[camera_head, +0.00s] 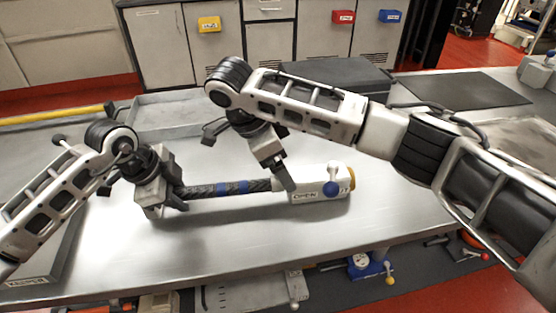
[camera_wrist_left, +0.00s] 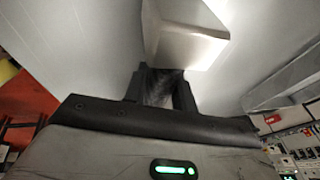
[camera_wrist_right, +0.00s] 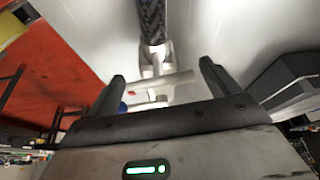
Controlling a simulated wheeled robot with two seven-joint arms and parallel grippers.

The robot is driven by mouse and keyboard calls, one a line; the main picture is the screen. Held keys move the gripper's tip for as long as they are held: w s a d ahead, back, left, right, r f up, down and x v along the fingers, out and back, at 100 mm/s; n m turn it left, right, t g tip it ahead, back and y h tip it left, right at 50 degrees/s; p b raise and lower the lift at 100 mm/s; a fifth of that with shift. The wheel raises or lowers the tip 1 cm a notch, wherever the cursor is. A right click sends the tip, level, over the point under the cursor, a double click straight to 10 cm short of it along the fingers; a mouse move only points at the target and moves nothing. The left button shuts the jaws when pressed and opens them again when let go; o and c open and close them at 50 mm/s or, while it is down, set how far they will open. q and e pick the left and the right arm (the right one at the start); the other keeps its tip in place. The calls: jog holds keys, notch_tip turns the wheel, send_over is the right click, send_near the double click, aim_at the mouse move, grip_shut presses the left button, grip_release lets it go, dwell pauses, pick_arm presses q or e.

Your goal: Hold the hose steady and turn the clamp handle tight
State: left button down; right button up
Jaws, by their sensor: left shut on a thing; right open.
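The dark braided hose (camera_head: 205,190) with blue bands lies across the metal bench. Its right end meets a white clamp block (camera_head: 308,188) with a blue-hubbed handle (camera_head: 331,188) and a yellow end. My left gripper (camera_head: 178,199) is shut on the hose near its left end, beside a pale block (camera_wrist_left: 185,35). The hose (camera_wrist_left: 160,86) shows between its fingers in the left wrist view. My right gripper (camera_wrist_right: 161,78) is open above the left part of the clamp block. A pale crossbar-like part (camera_wrist_right: 163,84) shows between its fingers; contact cannot be told.
A shallow grey tray (camera_head: 180,112) lies behind the hose, with a dark case (camera_head: 330,75) behind my right arm. A black mat (camera_head: 462,91) lies at the back right. The bench in front of the hose is clear.

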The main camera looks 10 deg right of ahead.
pick_arm(q)
jog(key=shift+s+a+f, duration=0.15)
jog(key=shift+s+f, duration=0.05)
jog(key=shift+f, duration=0.25)
pick_arm(e)
jog(key=v, duration=1.2)
jog(key=shift+s+d, duration=0.1)
pick_arm(q)
jog(key=c, duration=1.1)
grip_release()
jog(key=shift+o, duration=0.2)
jog(key=shift+r, duration=0.15)
